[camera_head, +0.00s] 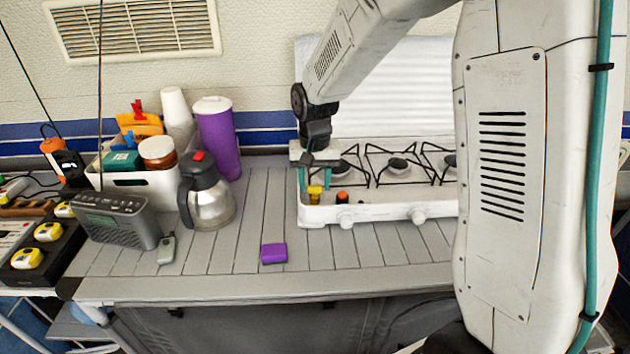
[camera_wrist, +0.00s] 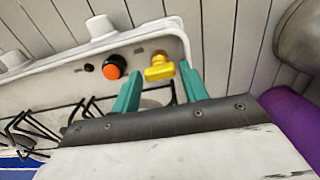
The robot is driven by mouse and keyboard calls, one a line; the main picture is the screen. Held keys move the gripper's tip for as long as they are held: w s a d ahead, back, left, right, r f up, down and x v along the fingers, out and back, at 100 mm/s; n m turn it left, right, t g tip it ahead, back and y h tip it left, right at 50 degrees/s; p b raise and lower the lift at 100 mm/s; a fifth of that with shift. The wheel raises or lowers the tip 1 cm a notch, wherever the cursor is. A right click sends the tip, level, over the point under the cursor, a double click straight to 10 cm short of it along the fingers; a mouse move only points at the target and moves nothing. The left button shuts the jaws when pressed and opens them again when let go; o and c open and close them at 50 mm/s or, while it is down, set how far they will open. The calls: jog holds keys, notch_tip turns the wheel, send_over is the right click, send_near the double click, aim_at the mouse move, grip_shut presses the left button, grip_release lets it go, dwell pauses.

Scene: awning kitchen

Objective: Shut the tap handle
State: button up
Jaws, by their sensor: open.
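The yellow tap handle (camera_head: 315,191) sits at the front left corner of the white gas stove (camera_head: 380,212). In the wrist view the yellow tap handle (camera_wrist: 159,68) shows beside an orange-and-black knob (camera_wrist: 115,67). My gripper (camera_head: 315,180) is over that corner, its teal fingers pointing down.
A steel jug (camera_head: 208,200), purple tumbler (camera_head: 217,140) and white bin (camera_head: 130,181) stand left of the stove. A radio (camera_head: 118,220) is further left. A purple block (camera_head: 273,253) lies on the counter front. The counter between jug and stove is clear.

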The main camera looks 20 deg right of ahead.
aim_at(315, 186)
notch_tip(315, 186, up, 8)
jog(key=shift+f, duration=0.1)
dwell(0.4)
